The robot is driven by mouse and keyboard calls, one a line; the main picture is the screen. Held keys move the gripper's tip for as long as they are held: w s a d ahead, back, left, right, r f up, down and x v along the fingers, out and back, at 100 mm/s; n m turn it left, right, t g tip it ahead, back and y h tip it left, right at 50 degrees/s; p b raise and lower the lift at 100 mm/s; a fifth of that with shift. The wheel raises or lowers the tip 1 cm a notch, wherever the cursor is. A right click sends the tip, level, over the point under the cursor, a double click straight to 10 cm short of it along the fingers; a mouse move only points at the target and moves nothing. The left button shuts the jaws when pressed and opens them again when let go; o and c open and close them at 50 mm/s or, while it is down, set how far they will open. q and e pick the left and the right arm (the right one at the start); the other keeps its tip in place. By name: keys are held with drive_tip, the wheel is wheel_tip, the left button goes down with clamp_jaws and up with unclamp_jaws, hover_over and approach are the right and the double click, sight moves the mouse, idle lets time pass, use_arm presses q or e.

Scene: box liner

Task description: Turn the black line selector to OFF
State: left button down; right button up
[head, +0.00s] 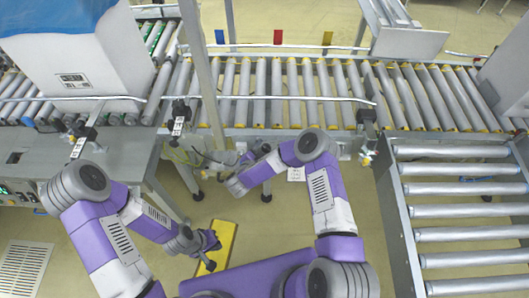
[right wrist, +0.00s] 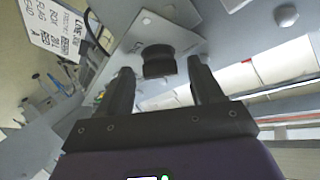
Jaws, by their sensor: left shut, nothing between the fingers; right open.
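The black selector (right wrist: 158,61) is a round knob on a light grey panel, seen in the right wrist view. My right gripper (right wrist: 161,82) is open, with one finger on each side of the knob in the picture. I cannot tell whether the fingers touch it. No OFF mark is readable, so the selector's setting cannot be told. In the head view I cannot make out the selector. My left gripper (head: 209,242) is shut and empty, low over the yellow bar on the floor, away from the panel.
A white label (right wrist: 65,32) with print and codes is at the upper left of the wrist view. In the head view a roller conveyor (head: 285,88) crosses the back. A grey post (head: 203,70) stands near my right arm. Another roller section (head: 460,212) is at right.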

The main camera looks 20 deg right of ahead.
drive_tip(key=shift+w, duration=0.1)
drive_tip(key=c, duration=1.1)
drive_tip(key=shift+o, duration=0.2)
drive_tip(key=shift+r, duration=0.1)
drive_tip(key=m+g+p, duration=0.1)
drive_tip(key=m+p, duration=0.1)
drive_tip(key=m+g+p, duration=0.1)
drive_tip(key=m, duration=0.1)
drive_tip(key=shift+w+r+m+g+h+p, duration=0.2)
drive_tip(key=shift+m+g+h+p, duration=0.1)
drive_tip(key=shift+m+g+p, duration=1.4)
drive_tip(key=shift+m+g, duration=0.1)
drive_tip(key=shift+m, duration=0.9)
drive_tip(key=shift+f+y, duration=0.1)
drive_tip(key=shift+y, duration=0.3)
drive_tip(key=shift+a, duration=0.1)
